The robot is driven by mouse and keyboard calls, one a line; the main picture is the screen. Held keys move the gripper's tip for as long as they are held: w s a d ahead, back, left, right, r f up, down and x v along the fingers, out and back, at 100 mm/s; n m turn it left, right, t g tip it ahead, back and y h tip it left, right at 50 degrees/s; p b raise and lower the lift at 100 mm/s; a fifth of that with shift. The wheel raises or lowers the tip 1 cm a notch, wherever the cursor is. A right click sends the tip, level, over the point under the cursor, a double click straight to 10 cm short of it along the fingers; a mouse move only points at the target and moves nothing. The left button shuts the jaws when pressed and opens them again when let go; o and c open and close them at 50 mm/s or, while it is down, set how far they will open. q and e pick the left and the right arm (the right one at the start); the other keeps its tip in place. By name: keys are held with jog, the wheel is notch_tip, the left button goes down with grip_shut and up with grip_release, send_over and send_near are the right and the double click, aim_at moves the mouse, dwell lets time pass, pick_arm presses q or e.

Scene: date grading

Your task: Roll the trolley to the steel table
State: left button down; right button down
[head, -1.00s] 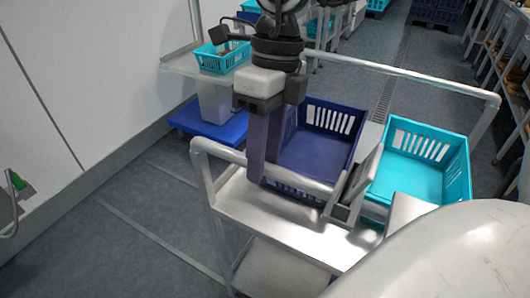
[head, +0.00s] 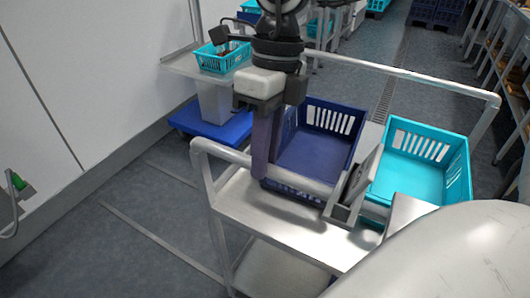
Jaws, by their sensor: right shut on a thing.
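The trolley (head: 285,222) is a pale metal cart with a tube frame and two shelves, filling the middle and right of the head view. Its near push bar (head: 222,152) slopes down to the right. My right gripper (head: 265,172) hangs from the top of the view. Its fingers point down and are shut on this bar. A tilted grey piece (head: 365,177) sits by the bar's right part; I cannot tell what it is. A table with a pale metal top (head: 178,66) stands at the upper left, beyond the trolley. My left gripper is not identifiable in view.
A dark blue crate (head: 268,186) and a turquoise crate (head: 459,182) stand on the trolley. A blue dolly (head: 238,131) carries a pale bin (head: 214,102) near the wall. A turquoise basket (head: 207,63) is on the table. Floor at left is clear; shelving lines the right.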

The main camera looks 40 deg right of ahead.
dwell(0.8)
jog(key=c, duration=1.6)
grip_release()
jog(key=shift+r, duration=0.1)
jog(key=r, duration=0.3)
jog(key=d+r, duration=0.1)
jog(key=r, duration=0.6)
jog(key=shift+w+d+p, duration=0.35)
jog(key=shift+w+d, duration=0.05)
grip_shut()
